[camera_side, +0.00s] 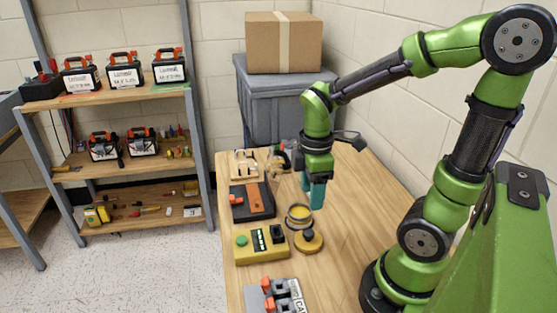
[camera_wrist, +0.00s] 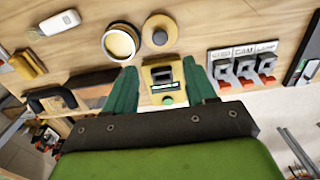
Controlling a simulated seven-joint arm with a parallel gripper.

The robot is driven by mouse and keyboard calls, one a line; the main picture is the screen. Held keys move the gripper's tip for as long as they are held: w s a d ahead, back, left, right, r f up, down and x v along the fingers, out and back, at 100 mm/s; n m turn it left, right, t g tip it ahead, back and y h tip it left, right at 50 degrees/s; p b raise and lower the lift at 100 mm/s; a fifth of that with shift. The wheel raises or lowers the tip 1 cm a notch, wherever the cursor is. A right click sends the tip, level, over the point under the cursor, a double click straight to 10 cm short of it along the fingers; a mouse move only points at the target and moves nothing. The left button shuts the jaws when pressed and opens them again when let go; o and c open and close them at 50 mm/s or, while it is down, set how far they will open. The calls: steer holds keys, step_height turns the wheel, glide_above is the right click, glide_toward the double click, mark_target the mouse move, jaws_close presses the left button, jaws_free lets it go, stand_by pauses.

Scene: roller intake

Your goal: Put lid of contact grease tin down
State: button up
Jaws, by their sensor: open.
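The contact grease tin (camera_side: 298,219) is a round, open tin with a pale inside, standing on the wooden table; it also shows in the wrist view (camera_wrist: 121,43). Its lid appears to be the yellow disc with a dark knob (camera_side: 309,240), which lies on the table close beside the tin, knob up. The lid also shows in the wrist view (camera_wrist: 159,31). My gripper (camera_side: 316,205) is over the table, behind and right of the tin in the side view. Its teal fingers are apart and empty in the wrist view (camera_wrist: 160,68).
A yellow box with a green button (camera_side: 246,246) sits left of the lid. A labelled switch block (camera_side: 283,297) is at the table's front. A dark tray with an orange part (camera_side: 250,202) lies further back. The table's right side (camera_side: 360,210) is clear.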

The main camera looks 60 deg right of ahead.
steer(key=a+r+m+t+y, duration=0.2)
steer(key=a+r+m+t, duration=0.5)
steer(key=r+m, duration=0.3)
steer(key=m, duration=0.3)
steer(key=shift+s+a+r, duration=0.15)
steer(key=shift+s+a, duration=0.1)
